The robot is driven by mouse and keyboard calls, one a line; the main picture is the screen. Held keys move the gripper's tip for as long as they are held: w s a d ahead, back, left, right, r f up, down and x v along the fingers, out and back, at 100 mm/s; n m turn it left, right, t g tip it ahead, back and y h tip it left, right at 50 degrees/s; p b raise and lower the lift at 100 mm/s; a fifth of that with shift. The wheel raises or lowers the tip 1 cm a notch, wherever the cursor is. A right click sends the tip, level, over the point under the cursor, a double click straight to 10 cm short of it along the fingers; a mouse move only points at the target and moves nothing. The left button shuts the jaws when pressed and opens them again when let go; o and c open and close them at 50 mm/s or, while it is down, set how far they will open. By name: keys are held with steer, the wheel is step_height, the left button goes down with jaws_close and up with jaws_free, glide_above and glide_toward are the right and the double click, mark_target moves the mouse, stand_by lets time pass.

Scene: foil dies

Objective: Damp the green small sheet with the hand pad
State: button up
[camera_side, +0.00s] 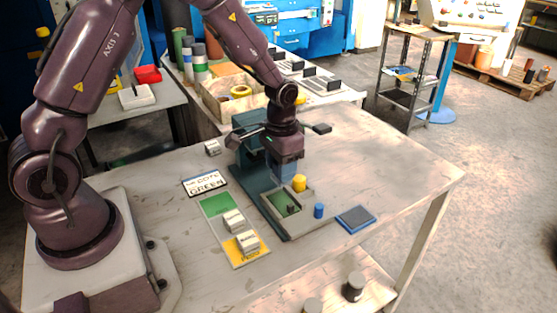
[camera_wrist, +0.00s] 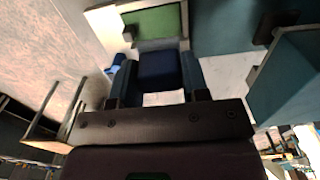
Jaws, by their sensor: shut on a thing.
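My gripper (camera_wrist: 157,85) is shut on a dark blue block, which looks like the hand pad (camera_wrist: 158,68); its fingers are on either side of it. In the side view my gripper (camera_side: 286,172) is upright at the teal press, and the blue held pad shows below the wrist, partly hidden. The green small sheet (camera_side: 281,201) lies in the pale-framed bed in front of the press, with a small dark piece on it. It also shows in the wrist view (camera_wrist: 157,22), beyond the held pad. Whether the pad touches anything is hidden.
The teal press (camera_side: 246,160) stands close behind my gripper. A yellow cylinder (camera_side: 299,183), a blue cylinder (camera_side: 319,211) and a flat blue pad (camera_side: 356,219) are near the bed. A green-and-yellow card (camera_side: 215,205) with white blocks and a lettered sign (camera_side: 205,184) lie left.

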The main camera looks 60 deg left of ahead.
steer(key=shift+f, duration=2.55)
steer(key=shift+f, duration=0.4)
steer(key=shift+w, duration=0.3)
steer(key=shift+s, duration=0.25)
steer(key=shift+s+f, duration=0.15)
steer(key=shift+s, duration=0.35)
steer(key=shift+w, duration=0.15)
steer(key=shift+w, duration=0.6)
steer(key=shift+c, duration=0.3)
